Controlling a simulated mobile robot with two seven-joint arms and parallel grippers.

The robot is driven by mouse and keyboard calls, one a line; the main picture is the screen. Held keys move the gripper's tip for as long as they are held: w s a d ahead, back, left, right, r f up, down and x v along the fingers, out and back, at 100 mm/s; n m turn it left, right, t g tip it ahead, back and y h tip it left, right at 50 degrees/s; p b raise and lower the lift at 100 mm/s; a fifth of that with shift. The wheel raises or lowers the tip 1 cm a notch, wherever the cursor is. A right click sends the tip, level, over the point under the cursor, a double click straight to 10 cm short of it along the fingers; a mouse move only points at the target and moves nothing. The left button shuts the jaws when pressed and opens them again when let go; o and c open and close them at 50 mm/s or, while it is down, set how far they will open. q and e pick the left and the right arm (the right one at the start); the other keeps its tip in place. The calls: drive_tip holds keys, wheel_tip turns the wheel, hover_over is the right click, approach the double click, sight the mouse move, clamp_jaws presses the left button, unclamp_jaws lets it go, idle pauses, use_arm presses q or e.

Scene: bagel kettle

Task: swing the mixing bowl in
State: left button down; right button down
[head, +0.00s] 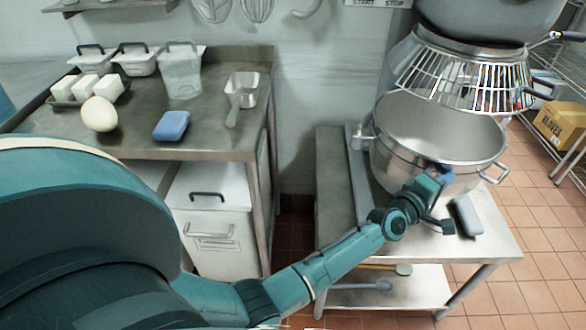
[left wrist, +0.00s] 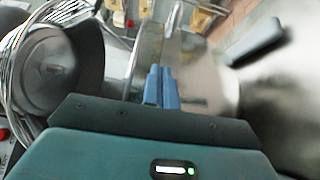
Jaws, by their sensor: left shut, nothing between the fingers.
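The steel mixing bowl (head: 400,160), with loop handles at its sides, sits below the wire guard (head: 465,82) of the mixer. The bowl appears offset to the front and left of the guard. My left gripper (head: 443,176) is at the front outer wall of the bowl, below the rim. In the left wrist view, its blue fingers (left wrist: 161,88) are together with nothing between them. Steel surfaces lie just beyond the fingertips, but I cannot tell whether they touch the bowl. My right gripper is not in view.
A steel stand (head: 490,244) is under the bowl, with a grey rounded block (head: 466,216) on it. A counter (head: 205,140) at left holds tubs, white blocks, a blue sponge (head: 171,126) and a scoop (head: 241,90). Tiled floor is open at right; a shelf holds a cardboard box (head: 562,124).

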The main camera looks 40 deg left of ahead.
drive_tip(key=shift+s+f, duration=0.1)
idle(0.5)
